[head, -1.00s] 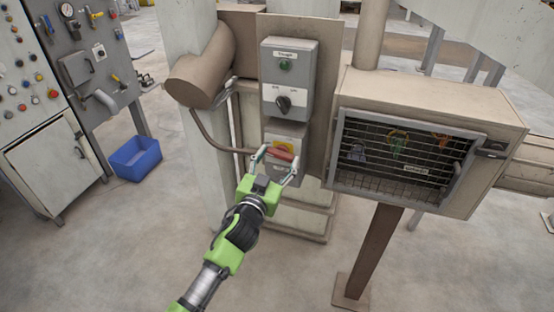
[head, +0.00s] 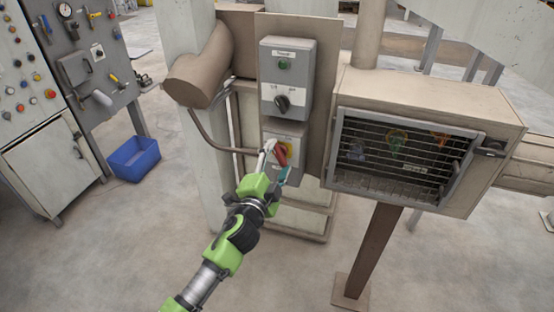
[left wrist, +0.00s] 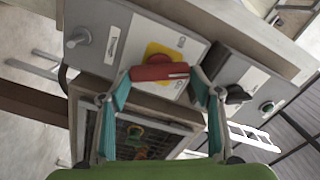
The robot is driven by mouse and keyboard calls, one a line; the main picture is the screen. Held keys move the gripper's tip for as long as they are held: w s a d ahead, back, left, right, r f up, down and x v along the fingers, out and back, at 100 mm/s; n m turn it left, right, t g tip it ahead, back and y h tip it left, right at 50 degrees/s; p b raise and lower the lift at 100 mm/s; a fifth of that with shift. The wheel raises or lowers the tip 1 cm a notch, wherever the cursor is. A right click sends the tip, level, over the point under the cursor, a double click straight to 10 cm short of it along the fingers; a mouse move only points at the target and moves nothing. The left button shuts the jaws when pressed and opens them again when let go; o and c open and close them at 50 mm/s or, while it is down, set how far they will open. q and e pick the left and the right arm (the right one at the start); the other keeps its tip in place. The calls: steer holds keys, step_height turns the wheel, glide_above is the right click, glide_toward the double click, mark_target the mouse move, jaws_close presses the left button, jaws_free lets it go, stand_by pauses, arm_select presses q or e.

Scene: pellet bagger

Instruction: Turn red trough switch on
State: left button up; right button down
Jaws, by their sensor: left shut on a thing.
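The red trough switch (head: 281,154) is a red rotary handle on a yellow plate, on the lower grey box under the trough control box. In the head view the handle stands steeply, near upright. It also shows in the left wrist view (left wrist: 160,73), lying across between the fingers. My left gripper (head: 277,160) is shut on the handle, one finger on each side; its teal fingers show in the left wrist view. The fingers partly cover the switch in the head view. My right gripper is in neither view.
The upper grey box (head: 287,80) carries a green button and a black selector knob (head: 283,102). A beige cabinet with a wire-mesh door (head: 400,160) stands close on the right. A blue bin (head: 134,159) sits on the floor at left. The floor in front is clear.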

arm_select(q)
steer(key=m, duration=0.5)
steer(key=shift+f, duration=0.15)
steer(key=shift+m, duration=0.3)
stand_by(0.3)
steer(key=o, duration=1.1)
steer(key=shift+s, duration=0.1)
steer(key=v, duration=1.1)
steer(key=shift+s, duration=0.35)
steer(key=shift+a, duration=0.15)
